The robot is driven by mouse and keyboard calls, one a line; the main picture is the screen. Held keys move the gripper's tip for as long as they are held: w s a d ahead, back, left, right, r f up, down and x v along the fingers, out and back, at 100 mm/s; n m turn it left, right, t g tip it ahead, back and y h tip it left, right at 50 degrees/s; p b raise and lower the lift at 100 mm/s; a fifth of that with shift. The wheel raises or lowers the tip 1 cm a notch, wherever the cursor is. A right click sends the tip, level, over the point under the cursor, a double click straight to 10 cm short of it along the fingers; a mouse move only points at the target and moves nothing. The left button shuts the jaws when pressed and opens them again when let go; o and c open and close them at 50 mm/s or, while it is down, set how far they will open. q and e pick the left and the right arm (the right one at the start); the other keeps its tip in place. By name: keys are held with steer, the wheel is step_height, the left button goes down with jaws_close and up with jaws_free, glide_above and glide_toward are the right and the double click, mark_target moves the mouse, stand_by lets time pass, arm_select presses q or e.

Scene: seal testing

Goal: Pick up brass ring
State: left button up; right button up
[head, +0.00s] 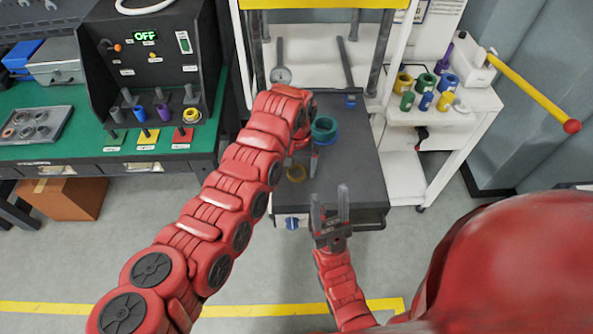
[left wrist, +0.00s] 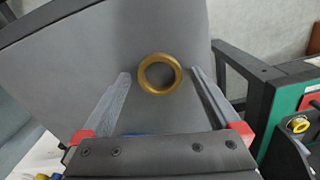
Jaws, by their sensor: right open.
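The brass ring (left wrist: 144,74) lies flat on a dark grey surface in the left wrist view. In the head view the brass ring (head: 296,173) shows near the front left of the dark platform (head: 350,185), partly hidden by my left gripper. My left gripper (left wrist: 160,80) is open, with one finger to each side of the ring in the left wrist view; I cannot tell the height left between them. In the head view my left gripper (head: 302,155) is over the platform. My right gripper (head: 330,195) is open and empty at the platform's front edge.
A white cart (head: 465,108) with coloured rings and plugs stands at right. A green bench (head: 85,110) with a black control box (head: 150,70) stands at left. The platform's right part is clear.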

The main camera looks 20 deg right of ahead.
arm_select(q)
steer(key=c, duration=1.4)
steer(key=shift+r, duration=0.25)
